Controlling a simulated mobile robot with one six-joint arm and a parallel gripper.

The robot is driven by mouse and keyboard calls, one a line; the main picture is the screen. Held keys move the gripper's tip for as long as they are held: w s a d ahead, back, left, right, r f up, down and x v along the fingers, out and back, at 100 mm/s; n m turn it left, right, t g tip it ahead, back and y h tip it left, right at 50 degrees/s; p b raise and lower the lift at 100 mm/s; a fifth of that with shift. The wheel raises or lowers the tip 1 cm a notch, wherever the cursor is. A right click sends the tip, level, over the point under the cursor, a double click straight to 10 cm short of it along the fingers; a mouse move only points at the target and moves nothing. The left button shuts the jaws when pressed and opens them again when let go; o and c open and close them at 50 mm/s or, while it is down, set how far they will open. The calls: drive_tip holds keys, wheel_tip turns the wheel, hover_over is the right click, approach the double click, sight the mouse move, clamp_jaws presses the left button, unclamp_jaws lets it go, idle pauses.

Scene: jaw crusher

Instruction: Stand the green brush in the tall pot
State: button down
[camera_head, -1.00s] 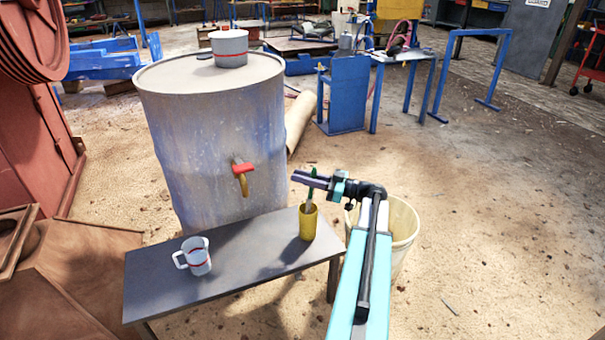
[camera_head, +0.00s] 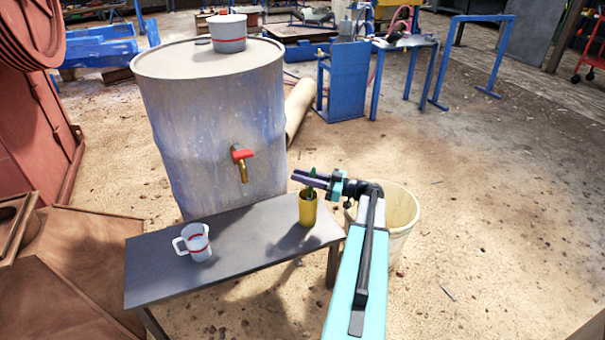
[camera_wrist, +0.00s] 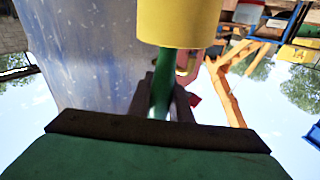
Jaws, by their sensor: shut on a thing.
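My gripper (camera_head: 302,178) is shut on the green brush (camera_head: 314,171), just above the yellow tall pot (camera_head: 307,212). The brush is roughly upright; its green top shows above my fingers, and its lower part goes down to the pot's mouth. In the wrist view the green brush (camera_wrist: 161,95) runs from between my fingers to the rim of the yellow pot (camera_wrist: 180,24). Its lower end is hidden there, apparently inside the pot. The pot stands upright near the right end of the dark bench (camera_head: 240,250).
Behind is a large drum (camera_head: 210,120) with a red-handled tap (camera_head: 241,157) over the bench and a pale pot (camera_head: 228,33) on top. A cream bucket (camera_head: 402,220) stands right of the bench, behind my arm.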

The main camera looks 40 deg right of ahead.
drive_tip(key=shift+f, duration=0.3)
drive_tip(key=c, duration=1.5)
unclamp_jaws()
drive_tip(key=shift+c, duration=0.2)
drive_tip(key=p+v, duration=0.2)
drive_tip(key=v, duration=1.2)
drive_tip(key=shift+p, duration=0.4)
